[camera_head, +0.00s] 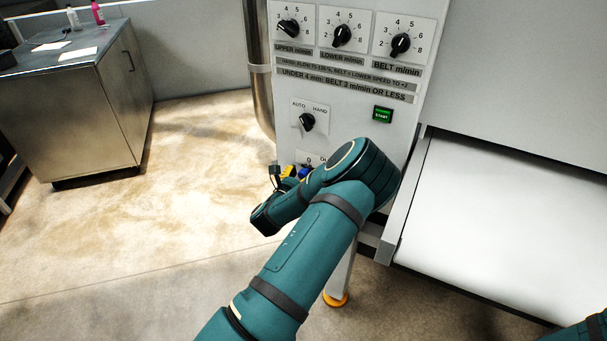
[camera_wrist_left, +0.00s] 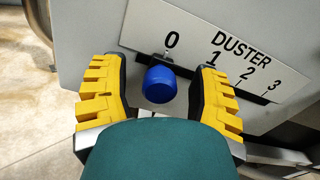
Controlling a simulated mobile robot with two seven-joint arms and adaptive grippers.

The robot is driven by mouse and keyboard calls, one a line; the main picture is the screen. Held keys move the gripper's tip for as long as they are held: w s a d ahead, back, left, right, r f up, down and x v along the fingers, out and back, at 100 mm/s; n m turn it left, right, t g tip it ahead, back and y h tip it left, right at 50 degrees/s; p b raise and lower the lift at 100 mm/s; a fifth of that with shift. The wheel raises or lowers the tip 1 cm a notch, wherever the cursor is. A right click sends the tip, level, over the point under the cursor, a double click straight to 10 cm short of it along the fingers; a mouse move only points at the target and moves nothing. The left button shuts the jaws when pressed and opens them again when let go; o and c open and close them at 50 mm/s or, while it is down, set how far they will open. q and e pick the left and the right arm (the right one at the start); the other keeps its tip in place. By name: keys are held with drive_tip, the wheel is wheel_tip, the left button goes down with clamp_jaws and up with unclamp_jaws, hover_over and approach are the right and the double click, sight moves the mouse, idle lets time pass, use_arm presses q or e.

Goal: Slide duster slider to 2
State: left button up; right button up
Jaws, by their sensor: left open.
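The duster slider has a blue knob (camera_wrist_left: 160,84), which sits just below the 0 mark in the left wrist view. Its white scale plate (camera_wrist_left: 190,32) reads DUSTER with marks 0, 1, 2 and 3, running down to the right. My left gripper (camera_wrist_left: 158,90) is open, with one yellow finger on each side of the knob and a gap on both sides. In the head view the blue knob (camera_head: 305,172) and a yellow finger of my left gripper (camera_head: 289,171) show small behind my arm, which hides most of the plate. My right gripper is not in view.
The machine's white panel (camera_head: 345,90) carries three speed dials, an AUTO/HAND switch (camera_head: 307,122) and a green START button (camera_head: 382,114). A white belt (camera_head: 500,225) extends at the right. A steel cabinet (camera_head: 85,110) stands at the left, with open floor between.

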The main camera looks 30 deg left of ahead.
use_arm(q)
clamp_jaws()
drive_tip(key=shift+d, duration=0.1)
drive_tip(key=d, duration=1)
drive_tip(key=shift+w, duration=0.4)
drive_tip(key=shift+r, duration=0.1)
unclamp_jaws()
